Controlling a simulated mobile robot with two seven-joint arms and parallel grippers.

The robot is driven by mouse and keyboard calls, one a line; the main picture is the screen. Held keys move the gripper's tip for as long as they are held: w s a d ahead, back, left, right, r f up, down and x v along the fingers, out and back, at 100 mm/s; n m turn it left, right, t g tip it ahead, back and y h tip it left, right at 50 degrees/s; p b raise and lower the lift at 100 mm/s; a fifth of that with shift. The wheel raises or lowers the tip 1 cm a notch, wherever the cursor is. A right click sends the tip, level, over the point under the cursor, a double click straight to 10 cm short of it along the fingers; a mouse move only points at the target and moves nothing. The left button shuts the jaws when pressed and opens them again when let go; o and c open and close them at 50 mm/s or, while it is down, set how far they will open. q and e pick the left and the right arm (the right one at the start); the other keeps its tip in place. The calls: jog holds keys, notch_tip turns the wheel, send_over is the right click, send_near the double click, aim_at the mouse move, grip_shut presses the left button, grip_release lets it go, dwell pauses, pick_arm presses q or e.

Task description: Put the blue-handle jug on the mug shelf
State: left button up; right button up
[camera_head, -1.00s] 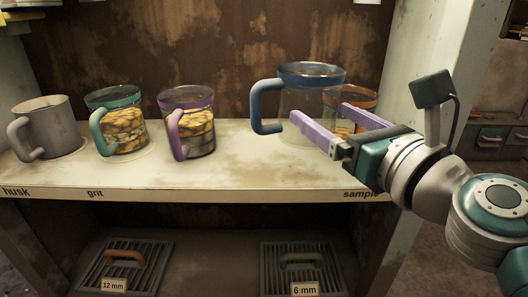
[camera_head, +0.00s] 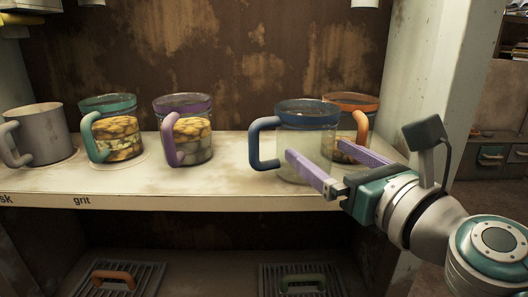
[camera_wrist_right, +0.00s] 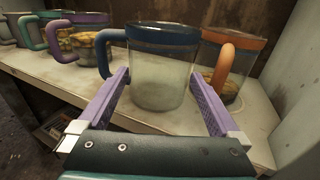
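The blue-handle jug (camera_head: 305,145) is clear glass with a blue rim and appears empty. It stands upright on the mug shelf (camera_head: 225,185), its handle facing left, beside an orange-handle jug (camera_head: 352,108). My right gripper (camera_head: 316,150) is open, one finger on either side of the blue jug's body. In the right wrist view, the blue jug (camera_wrist_right: 160,80) is between the spread fingers, with a narrow gap visible beside them. My left gripper is not in view.
A purple-handle jug (camera_head: 185,132) and a teal-handle jug (camera_head: 110,128), both filled, and a grey mug (camera_head: 40,135) stand to the left. The orange-handle jug (camera_wrist_right: 225,65) is close to the right finger. A wall post (camera_head: 420,80) bounds the shelf's right side.

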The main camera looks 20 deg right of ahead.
jog(key=shift+r, duration=0.15)
jog(key=shift+s, duration=0.2)
jog(key=s+d, duration=0.1)
jog(key=s, duration=0.9)
jog(key=s+a+f+n+g+y+b, duration=0.1)
jog(key=s+a+f+n+g+y, duration=0.3)
jog(key=n, duration=0.7)
jog(key=s+a+f+n+g+y, duration=0.2)
jog(key=s+a+n+g, duration=0.1)
jog(key=a+n, duration=0.55)
jog(key=s+d+f+n+g+h, duration=0.7)
jog(key=s+d+n, duration=0.2)
jog(key=n, duration=0.8)
jog(key=shift+s+d+f+h, duration=0.2)
jog(key=shift+s+d+h, duration=0.15)
jog(key=shift+d, duration=0.1)
